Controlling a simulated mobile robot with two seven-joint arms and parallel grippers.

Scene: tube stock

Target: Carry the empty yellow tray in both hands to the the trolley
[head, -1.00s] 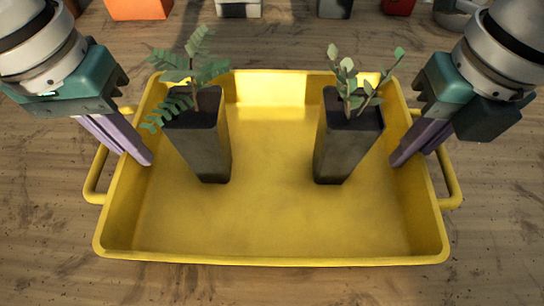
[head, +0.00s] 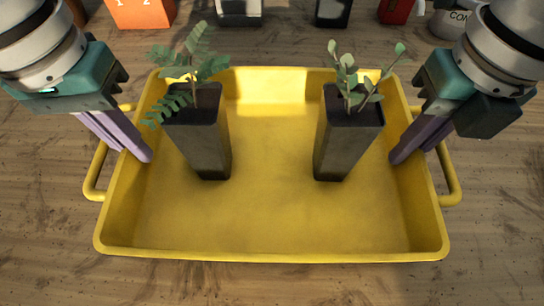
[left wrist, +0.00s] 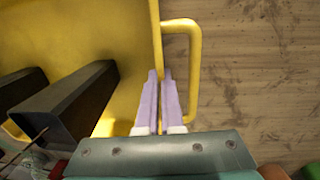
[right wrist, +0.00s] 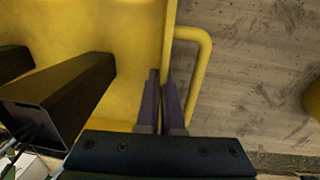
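The yellow tray (head: 270,235) fills the middle of the head view, with a looped handle on each short side. It is not empty: two dark square pots with green seedlings, a left pot (head: 198,135) and a right pot (head: 348,135), stand in it. My left gripper (head: 146,158) is shut on the tray's left wall, one finger on each side, as the left wrist view (left wrist: 159,75) shows. My right gripper (head: 396,160) is shut on the right wall in the same way, as the right wrist view (right wrist: 162,77) shows. The tray looks level.
Along the top of the head view stand an orange box (head: 140,12) marked 1 2, dark containers (head: 332,12), a red object (head: 396,10) and a grey lettered container (head: 449,24). The wooden surface (head: 45,235) beside and in front of the tray is clear.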

